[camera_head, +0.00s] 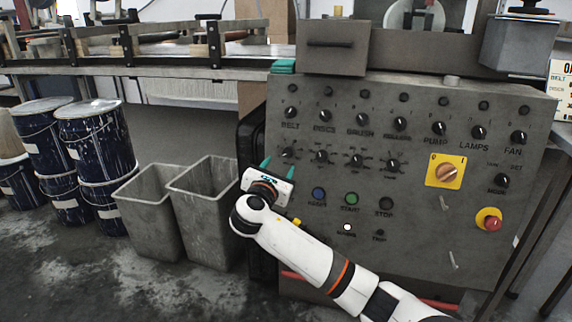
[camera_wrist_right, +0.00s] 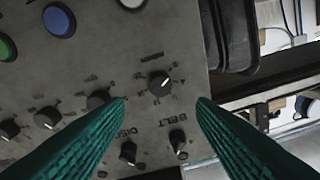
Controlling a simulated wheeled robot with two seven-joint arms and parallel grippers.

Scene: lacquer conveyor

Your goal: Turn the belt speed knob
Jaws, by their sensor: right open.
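The grey control panel (camera_head: 410,115) carries several black knobs. Under the BELT label, the leftmost dial knob of the second row (camera_head: 288,154), probably the belt speed knob, also shows in the right wrist view (camera_wrist_right: 159,83), its white mark slanting up and right. My right gripper (camera_head: 278,166) is open and empty, its two green fingers pointing at the panel near this knob. In the wrist view the knob appears between the fingertips (camera_wrist_right: 160,100), apart from both; the depth gap is unclear. The upper BELT knob (camera_wrist_right: 178,140) sits beyond the label. My left gripper is out of view.
Blue, green and black buttons sit below the dial row, including a blue button (camera_head: 319,194). A yellow rotary switch (camera_head: 446,171) and red emergency button (camera_head: 489,219) are farther right. Two grey bins (camera_head: 203,207) and dark blue drums (camera_head: 95,140) stand left of the panel.

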